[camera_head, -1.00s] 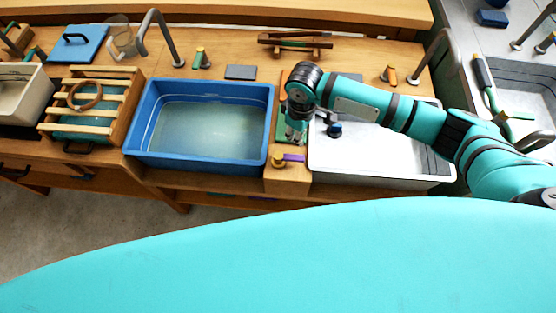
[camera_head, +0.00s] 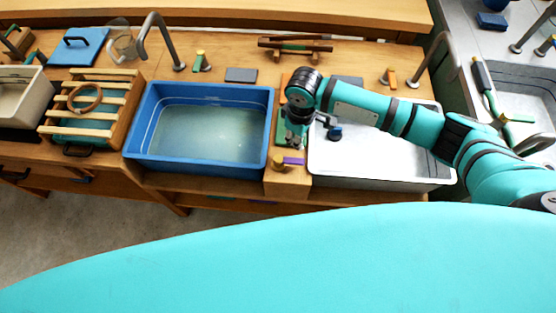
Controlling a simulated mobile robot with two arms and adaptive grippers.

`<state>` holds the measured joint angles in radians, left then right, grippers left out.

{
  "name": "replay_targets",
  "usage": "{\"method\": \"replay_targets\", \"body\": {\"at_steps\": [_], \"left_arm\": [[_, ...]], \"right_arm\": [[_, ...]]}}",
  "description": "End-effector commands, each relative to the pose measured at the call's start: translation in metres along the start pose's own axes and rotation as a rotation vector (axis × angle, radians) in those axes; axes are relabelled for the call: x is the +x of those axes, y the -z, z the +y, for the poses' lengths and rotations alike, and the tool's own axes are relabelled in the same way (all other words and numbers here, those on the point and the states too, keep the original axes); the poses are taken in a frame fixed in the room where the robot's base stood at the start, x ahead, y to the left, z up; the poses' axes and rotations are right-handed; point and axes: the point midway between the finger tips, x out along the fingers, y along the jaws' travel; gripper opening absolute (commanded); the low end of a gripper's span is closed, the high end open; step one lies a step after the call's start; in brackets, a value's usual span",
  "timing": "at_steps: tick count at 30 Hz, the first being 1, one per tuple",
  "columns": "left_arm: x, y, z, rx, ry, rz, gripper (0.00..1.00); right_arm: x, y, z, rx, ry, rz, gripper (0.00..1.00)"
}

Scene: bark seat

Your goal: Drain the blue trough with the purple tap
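The blue trough (camera_head: 136,140) stands on the wooden bench left of centre, with cloudy greenish water in it. The purple tap (camera_head: 292,161) has a brass knob and sits on the wooden block at the trough's front right corner. My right gripper (camera_head: 294,143) points down just above and behind the purple tap, apart from it as far as I can see. Its fingers are small and partly hidden, so I cannot tell whether they are open. My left gripper is out of view.
A white basin (camera_head: 380,168) with a blue-topped object (camera_head: 334,133) lies under my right arm. A wooden slatted crate (camera_head: 125,113) stands left of the trough. Curved metal spouts (camera_head: 168,42) and a grey block (camera_head: 241,75) are behind. The space above the trough is clear.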

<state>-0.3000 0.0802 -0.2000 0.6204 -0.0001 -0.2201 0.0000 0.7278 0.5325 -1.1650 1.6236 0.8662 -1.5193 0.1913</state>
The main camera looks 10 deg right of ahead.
Motion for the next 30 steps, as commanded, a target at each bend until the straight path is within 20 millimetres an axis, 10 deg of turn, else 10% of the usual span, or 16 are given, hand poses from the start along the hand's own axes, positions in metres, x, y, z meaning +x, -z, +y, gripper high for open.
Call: {"method": "replay_targets", "body": {"at_steps": [30], "left_arm": [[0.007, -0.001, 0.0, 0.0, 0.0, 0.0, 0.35]], "right_arm": [[0.031, 0.0, 0.0, 0.001, 0.001, -0.001, 0.0]]}}
